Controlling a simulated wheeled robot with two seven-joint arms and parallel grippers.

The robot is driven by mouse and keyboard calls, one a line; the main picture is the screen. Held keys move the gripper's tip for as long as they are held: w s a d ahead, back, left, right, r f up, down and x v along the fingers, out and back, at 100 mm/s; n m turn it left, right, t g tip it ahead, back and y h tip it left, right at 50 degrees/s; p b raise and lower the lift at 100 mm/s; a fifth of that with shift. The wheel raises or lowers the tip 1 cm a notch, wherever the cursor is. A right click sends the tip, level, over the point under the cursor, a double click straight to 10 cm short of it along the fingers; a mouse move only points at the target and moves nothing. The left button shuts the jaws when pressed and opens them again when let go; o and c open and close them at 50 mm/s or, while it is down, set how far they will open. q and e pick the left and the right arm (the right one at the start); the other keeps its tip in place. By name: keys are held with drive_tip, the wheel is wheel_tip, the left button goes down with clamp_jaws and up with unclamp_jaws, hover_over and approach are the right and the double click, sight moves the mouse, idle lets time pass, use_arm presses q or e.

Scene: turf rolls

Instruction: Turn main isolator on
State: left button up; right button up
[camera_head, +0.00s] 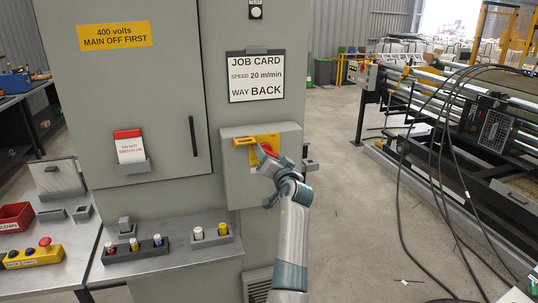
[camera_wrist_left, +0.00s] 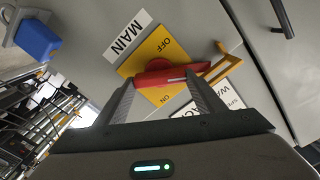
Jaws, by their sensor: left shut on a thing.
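The main isolator is a red rotary handle (camera_wrist_left: 172,75) on a yellow plate (camera_wrist_left: 140,62) marked OFF and ON, on the front of a grey box (camera_head: 233,183). In the wrist view the handle lies across the plate between the two words. My left gripper (camera_head: 266,162) is at the handle, and its two fingers (camera_wrist_left: 163,87) are closed on it from both sides. In the head view the gripper hides most of the handle. A yellow hasp (camera_wrist_left: 226,69) sits beside the handle and also shows in the head view (camera_head: 244,141). My right gripper is not in view.
A grey cabinet (camera_head: 175,80) carries a door handle (camera_head: 193,136) and a red-and-white "do not switch on" tag (camera_head: 130,149). A shelf below holds fuses (camera_head: 134,244) and a yellow-topped item (camera_head: 222,229). Black cables (camera_head: 402,200) hang by a machine at right.

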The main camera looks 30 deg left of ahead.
use_arm(q)
drive_tip(key=m+p, duration=0.1)
drive_tip(key=m, duration=0.2)
drive_tip(key=m+p, duration=0.1)
drive_tip(key=m, duration=0.1)
drive_tip(key=shift+m, duration=0.4)
drive_tip(key=m+p, duration=0.1)
drive_tip(key=m, duration=0.1)
drive_tip(key=shift+m, duration=0.3)
drive_tip(key=shift+w+f+m+p, duration=0.1)
drive_tip(key=shift+f+m+p, duration=0.05)
drive_tip(key=shift+m+p, duration=1.05)
drive_tip(key=shift+m, duration=0.3)
drive_tip(key=o, duration=1.1)
drive_tip(key=shift+c, duration=0.2)
drive_tip(key=shift+d+f, duration=0.1)
